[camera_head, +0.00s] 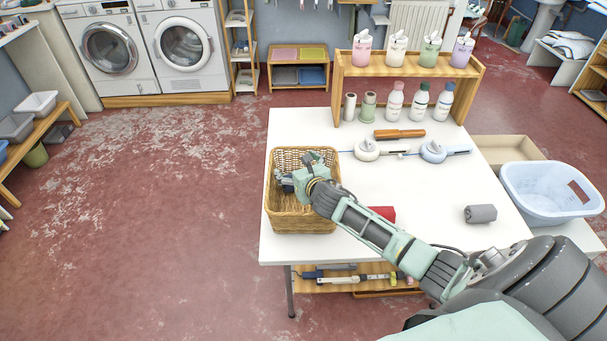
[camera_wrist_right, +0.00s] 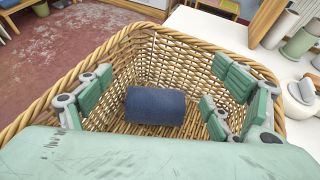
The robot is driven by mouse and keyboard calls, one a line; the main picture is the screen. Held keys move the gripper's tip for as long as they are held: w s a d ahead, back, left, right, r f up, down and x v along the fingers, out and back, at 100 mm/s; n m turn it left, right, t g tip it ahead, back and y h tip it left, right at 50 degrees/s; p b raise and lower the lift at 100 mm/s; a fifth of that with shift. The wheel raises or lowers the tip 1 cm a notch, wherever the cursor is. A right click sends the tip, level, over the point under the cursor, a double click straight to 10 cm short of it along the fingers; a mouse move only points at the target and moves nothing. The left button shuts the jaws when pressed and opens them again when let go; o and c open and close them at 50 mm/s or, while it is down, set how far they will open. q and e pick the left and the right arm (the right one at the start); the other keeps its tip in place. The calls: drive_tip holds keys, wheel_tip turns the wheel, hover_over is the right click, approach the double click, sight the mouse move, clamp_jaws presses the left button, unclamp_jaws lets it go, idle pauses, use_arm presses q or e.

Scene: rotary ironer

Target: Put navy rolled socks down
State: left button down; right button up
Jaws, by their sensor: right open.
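The navy rolled socks (camera_wrist_right: 155,106) lie on the floor of the wicker basket (camera_head: 301,220), seen between my right gripper's fingers in the right wrist view. The basket's woven wall also shows there (camera_wrist_right: 185,62). My right gripper (camera_head: 290,180) is inside the basket's opening. Its green-padded fingers (camera_wrist_right: 155,95) are spread wide, one on each side of the socks and apart from them. In the head view the socks are hidden by the gripper. My left gripper is not in view.
The basket stands at the left edge of the white table (camera_head: 390,195). A red roll (camera_head: 381,214) and a grey roll (camera_head: 480,214) lie to its right. A wooden shelf (camera_head: 410,66) with bottles stands at the back. A light blue tub (camera_head: 548,193) is at the right.

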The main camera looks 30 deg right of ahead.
drive_tip(key=v, duration=1.2)
drive_tip(key=shift+r, duration=0.25)
